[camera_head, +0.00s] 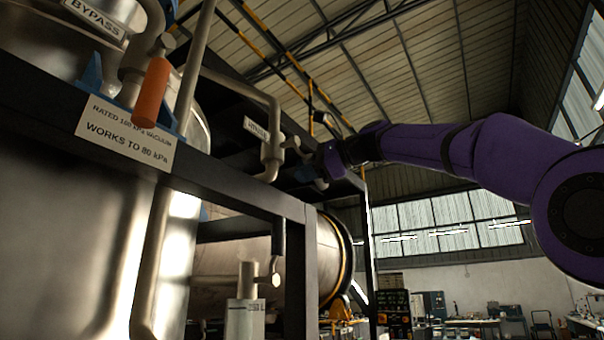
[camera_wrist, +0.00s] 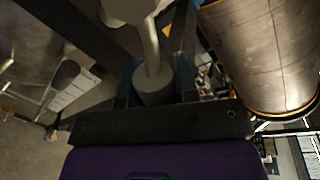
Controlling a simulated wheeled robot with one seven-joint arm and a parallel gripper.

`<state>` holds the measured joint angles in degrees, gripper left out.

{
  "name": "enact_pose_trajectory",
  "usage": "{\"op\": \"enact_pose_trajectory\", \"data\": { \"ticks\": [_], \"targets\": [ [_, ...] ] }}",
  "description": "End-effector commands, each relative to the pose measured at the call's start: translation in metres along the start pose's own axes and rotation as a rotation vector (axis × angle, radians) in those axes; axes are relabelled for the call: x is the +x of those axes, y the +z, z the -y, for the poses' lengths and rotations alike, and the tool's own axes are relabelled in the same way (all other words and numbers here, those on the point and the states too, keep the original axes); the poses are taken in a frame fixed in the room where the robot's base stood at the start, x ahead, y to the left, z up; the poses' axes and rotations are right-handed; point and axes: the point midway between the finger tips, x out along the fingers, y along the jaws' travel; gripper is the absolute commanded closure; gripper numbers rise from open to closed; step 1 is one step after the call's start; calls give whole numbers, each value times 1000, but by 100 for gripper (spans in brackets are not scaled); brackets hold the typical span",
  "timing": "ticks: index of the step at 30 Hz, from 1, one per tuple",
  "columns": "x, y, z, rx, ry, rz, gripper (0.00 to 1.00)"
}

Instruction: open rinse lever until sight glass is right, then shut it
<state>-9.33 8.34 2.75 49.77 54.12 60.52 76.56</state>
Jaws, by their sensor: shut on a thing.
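A small label (camera_head: 256,128), probably reading RINSE, hangs on a pale pipe. Below it is the rinse valve (camera_head: 271,152), with its lever reaching right toward my gripper (camera_head: 312,172). In the wrist view, my gripper (camera_wrist: 153,90) is shut on the grey cylindrical grip of the lever (camera_wrist: 152,84), with a blue finger on each side. A pale arm runs from the grip up to the valve body. The sight glass cannot be surely made out; a small round bright fitting (camera_head: 276,280) hangs below the frame, near a pale cylinder (camera_head: 245,318) with a partly readable label.
An orange handle (camera_head: 152,92) sits by the BYPASS label (camera_head: 96,17) at upper left. A sign (camera_head: 125,137) reads rated 100 kPa vacuum, works to 80 kPa. A dark steel frame (camera_head: 250,190) runs beside the lever. A large horizontal drum (camera_head: 300,250) lies behind.

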Motion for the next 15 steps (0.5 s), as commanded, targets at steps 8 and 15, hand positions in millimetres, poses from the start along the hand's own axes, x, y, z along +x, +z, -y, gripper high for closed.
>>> {"op": "enact_pose_trajectory", "data": {
  "ticks": [8,15],
  "targets": [
    [-4,1,18,-244,-1,-50,100],
    [-6,5,29,-407,-1,-81,100]
  ]
}}
